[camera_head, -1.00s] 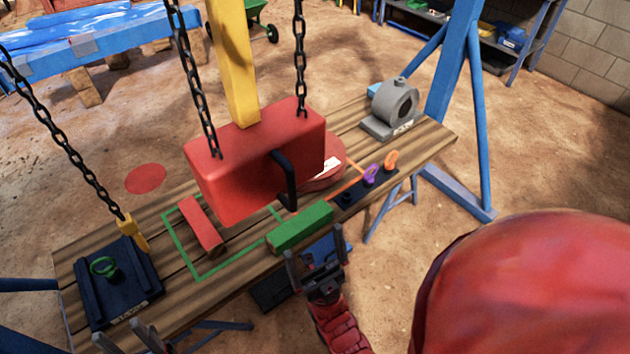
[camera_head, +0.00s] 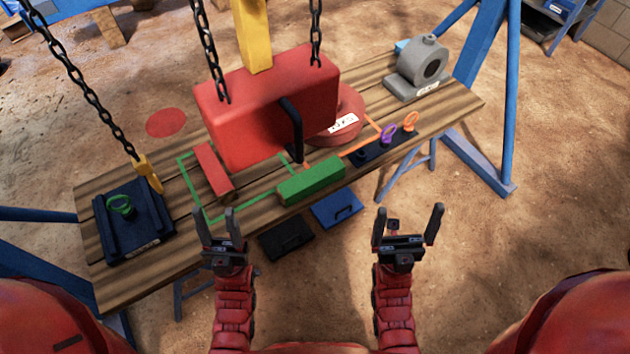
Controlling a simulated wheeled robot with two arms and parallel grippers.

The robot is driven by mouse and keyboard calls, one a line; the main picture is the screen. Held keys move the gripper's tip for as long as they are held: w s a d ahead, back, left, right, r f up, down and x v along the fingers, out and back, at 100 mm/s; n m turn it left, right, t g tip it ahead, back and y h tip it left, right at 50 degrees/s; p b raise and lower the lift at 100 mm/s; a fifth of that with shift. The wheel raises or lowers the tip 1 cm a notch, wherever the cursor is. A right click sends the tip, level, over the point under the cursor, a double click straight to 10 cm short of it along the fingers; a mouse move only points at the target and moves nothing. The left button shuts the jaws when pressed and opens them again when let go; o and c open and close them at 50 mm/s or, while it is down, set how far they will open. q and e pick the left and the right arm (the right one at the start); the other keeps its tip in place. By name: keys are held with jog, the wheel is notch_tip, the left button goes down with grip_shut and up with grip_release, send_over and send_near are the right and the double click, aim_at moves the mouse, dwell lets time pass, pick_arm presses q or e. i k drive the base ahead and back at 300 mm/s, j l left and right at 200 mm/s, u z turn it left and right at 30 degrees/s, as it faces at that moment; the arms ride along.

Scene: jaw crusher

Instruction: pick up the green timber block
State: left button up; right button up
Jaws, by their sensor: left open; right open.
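The green timber block (camera_head: 311,182) lies on the wooden table at its near edge, at the right end of a green outline painted on the boards. My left gripper (camera_head: 216,224) is open and empty, at the table's near edge, left of and nearer than the block. My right gripper (camera_head: 408,226) is open and empty, off the near side of the table, right of and nearer than the block. Neither gripper touches the block.
A big red block with a black handle (camera_head: 275,113) hangs on chains just behind the green block. A red timber (camera_head: 214,170) lies to the left. A black tray (camera_head: 133,221) and a grey machine (camera_head: 418,68) stand at the table's ends. Purple and orange rings (camera_head: 388,133) sit at right.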

aim_at(290, 192)
jog(key=i+l+u, duration=0.2)
jog(key=l+u, duration=0.15)
jog(key=i+l+u, duration=0.15)
jog(key=l+u, duration=0.95)
jog(key=l, duration=0.25)
jog(key=l+u, duration=0.7)
jog(key=u, duration=0.15)
jog(key=l+u, duration=0.4)
jog(key=j, duration=0.2)
jog(key=i, duration=0.05)
